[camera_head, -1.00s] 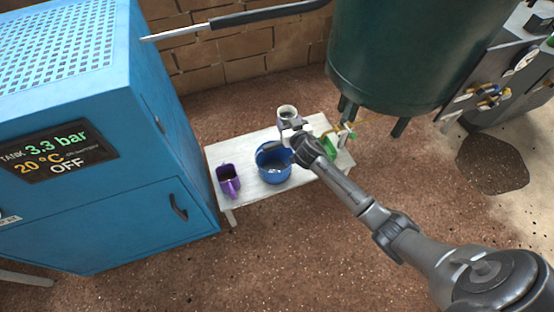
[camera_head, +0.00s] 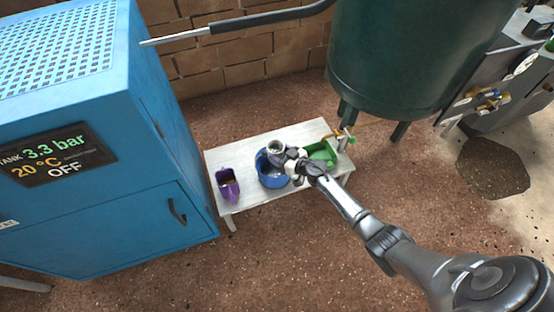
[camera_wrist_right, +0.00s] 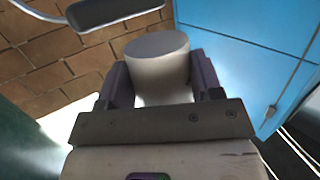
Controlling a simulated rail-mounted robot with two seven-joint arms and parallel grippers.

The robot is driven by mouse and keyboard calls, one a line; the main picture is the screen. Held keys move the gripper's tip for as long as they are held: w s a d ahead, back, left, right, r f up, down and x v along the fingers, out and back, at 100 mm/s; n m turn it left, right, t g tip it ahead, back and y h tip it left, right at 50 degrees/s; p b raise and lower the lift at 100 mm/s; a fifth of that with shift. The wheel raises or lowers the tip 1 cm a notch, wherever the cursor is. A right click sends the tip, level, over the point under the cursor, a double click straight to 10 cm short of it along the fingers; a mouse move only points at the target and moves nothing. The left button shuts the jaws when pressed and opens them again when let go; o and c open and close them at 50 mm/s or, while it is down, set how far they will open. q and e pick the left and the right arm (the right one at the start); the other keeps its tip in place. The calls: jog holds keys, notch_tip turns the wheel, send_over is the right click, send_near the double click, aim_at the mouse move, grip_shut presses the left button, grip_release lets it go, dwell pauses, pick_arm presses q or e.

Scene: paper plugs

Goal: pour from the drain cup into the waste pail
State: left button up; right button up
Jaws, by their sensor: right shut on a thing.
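The drain cup (camera_head: 276,148), a small pale grey cup, is in my right gripper (camera_head: 286,155). It is tilted to the left, with its open mouth over the blue waste pail (camera_head: 272,181). In the right wrist view the pale cup (camera_wrist_right: 158,62) sits between the two fingers of the right gripper (camera_wrist_right: 160,84), which are shut on it. The pail stands on the white table, partly hidden by the cup and gripper. I cannot make out any liquid stream. My left gripper is not in view.
The low white table (camera_head: 250,198) also bears a purple jug (camera_head: 228,186) to the left and a green container (camera_head: 322,152) to the right. A blue cabinet (camera_head: 150,215) stands left, and a dark green tank (camera_head: 405,60) is behind with a brass valve (camera_head: 342,136).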

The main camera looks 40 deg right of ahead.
jog(key=shift+s+a+f+n+y, duration=0.25)
jog(key=shift+a+f+n+y, duration=0.2)
jog(key=shift+a+y, duration=0.2)
jog(key=f+b, duration=0.1)
jog(key=b, duration=0.1)
jog(key=f+b, duration=0.3)
jog(key=b, duration=0.1)
jog(key=shift+s+a+f, duration=0.1)
jog(key=shift+a+f, duration=0.2)
jog(key=shift+a+r+m+y+p, duration=0.15)
jog(key=shift+r+m+y+p, duration=0.2)
jog(key=shift+r+m+p, duration=0.25)
jog(key=shift+s, duration=0.1)
jog(key=shift+s+r+m, duration=0.1)
jog(key=shift+s+m, duration=0.15)
jog(key=shift+m, duration=0.3)
